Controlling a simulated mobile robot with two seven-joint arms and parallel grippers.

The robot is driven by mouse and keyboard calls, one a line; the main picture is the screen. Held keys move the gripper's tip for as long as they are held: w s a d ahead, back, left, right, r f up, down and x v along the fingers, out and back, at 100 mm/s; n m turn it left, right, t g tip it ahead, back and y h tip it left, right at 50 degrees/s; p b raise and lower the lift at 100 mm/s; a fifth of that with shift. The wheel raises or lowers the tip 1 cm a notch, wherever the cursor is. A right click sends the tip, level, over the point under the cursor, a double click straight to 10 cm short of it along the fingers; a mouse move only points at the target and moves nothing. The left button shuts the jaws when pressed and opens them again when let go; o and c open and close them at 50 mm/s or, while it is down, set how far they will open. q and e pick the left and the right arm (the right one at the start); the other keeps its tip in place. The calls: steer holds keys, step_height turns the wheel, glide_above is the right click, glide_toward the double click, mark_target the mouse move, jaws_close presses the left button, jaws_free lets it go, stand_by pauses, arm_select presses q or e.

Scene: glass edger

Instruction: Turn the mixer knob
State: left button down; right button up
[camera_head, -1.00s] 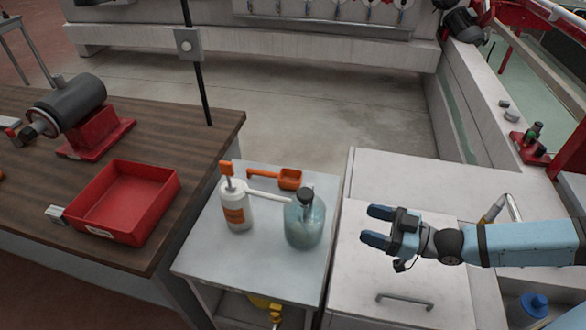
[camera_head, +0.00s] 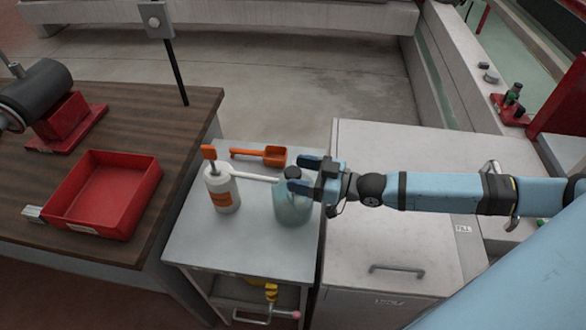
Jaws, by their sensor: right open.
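A translucent blue-green jar (camera_head: 292,208) stands on the small grey table, with a dark knob (camera_head: 292,172) on top; this looks like the mixer knob. My right gripper (camera_head: 301,174) is open with blue fingertips. Its two fingers are at the knob, one on the far side and one on the near side, as seen in the head view. I cannot tell whether they touch it. My left gripper is not in view.
A white bottle with an orange top (camera_head: 222,190) stands left of the jar, its spout pointing toward it. An orange scoop (camera_head: 262,155) lies behind. A red tray (camera_head: 72,222) sits on the wooden bench (camera_head: 170,130). A grey cabinet (camera_head: 390,150) is at right.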

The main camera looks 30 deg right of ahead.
steer(key=shift+x, duration=1.05)
